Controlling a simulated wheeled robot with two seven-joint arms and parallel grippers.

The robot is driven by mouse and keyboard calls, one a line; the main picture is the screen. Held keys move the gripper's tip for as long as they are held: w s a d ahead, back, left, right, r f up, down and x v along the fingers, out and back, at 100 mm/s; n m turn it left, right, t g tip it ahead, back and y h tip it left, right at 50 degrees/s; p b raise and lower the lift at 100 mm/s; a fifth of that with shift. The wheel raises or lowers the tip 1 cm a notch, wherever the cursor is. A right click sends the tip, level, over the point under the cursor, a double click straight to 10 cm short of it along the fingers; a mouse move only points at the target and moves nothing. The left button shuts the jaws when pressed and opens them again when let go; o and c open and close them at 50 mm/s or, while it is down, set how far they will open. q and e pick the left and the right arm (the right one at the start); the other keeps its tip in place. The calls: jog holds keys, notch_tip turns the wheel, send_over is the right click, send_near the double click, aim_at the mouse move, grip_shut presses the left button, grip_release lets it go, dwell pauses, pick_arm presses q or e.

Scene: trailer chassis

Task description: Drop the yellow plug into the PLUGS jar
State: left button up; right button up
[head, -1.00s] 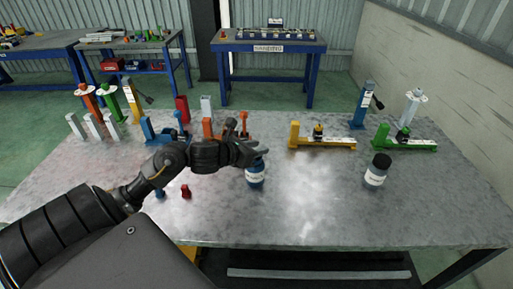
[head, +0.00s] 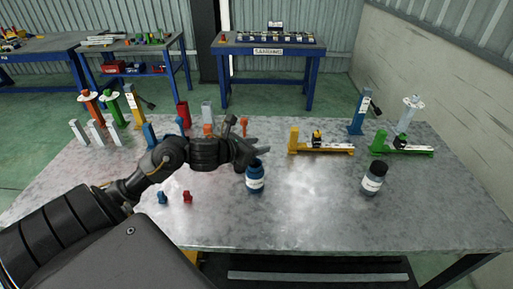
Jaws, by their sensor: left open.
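My left gripper (head: 262,149) is open, just above and behind the top of a blue jar (head: 255,181) with a white label. A grey jar (head: 373,181) with a white label and a dark top stands to the right. The lettering on both labels is too small to read, so I cannot tell which one is the PLUGS jar. I see no yellow plug in the gripper or on the table; whether it is in a jar cannot be seen. My right gripper is out of view.
Yellow (head: 325,149) and green (head: 402,150) L-shaped parts lie behind the jars. Coloured posts stand along the back and left of the metal table (head: 310,220). The front middle is clear. Workbenches stand farther back.

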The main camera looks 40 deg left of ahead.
pick_arm(q)
notch_tip(320, 180, up, 3)
jog(key=shift+f+p, duration=0.1)
jog(key=shift+p, duration=0.5)
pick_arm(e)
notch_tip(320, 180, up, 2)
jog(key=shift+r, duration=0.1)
